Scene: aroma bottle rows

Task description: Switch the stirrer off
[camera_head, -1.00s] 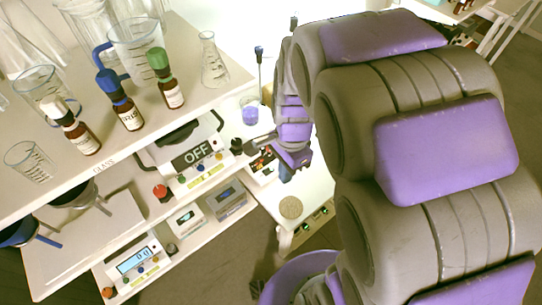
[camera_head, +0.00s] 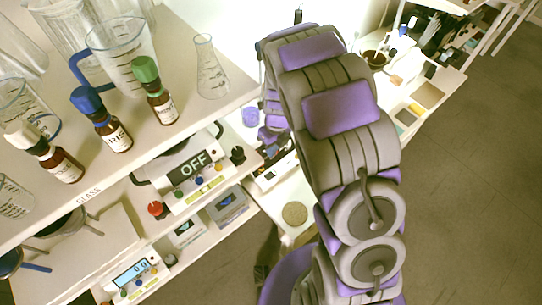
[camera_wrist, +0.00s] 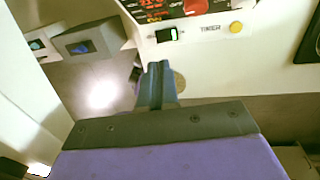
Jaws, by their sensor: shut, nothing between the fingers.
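A white device with red lit digits, a red knob and a yellow button marked TIMER fills the top of the wrist view; I take it for the stirrer (camera_wrist: 205,38). Its small switch (camera_wrist: 167,35) shows a green lit part at the right end. My gripper (camera_wrist: 157,70) is shut and empty, its tips just below the switch in the picture; I cannot tell whether they touch the panel. In the head view, part of the stirrer (camera_head: 272,176) shows beside my arm, and the gripper's fingertips cannot be made out.
A device reading OFF (camera_head: 193,168) stands to the left under the glass shelf (camera_head: 215,108), with a red knob beside it. Several bottles and glassware stand on that shelf. Scales with displays (camera_head: 132,275) sit lower left. A round disc (camera_head: 295,213) lies near the stirrer.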

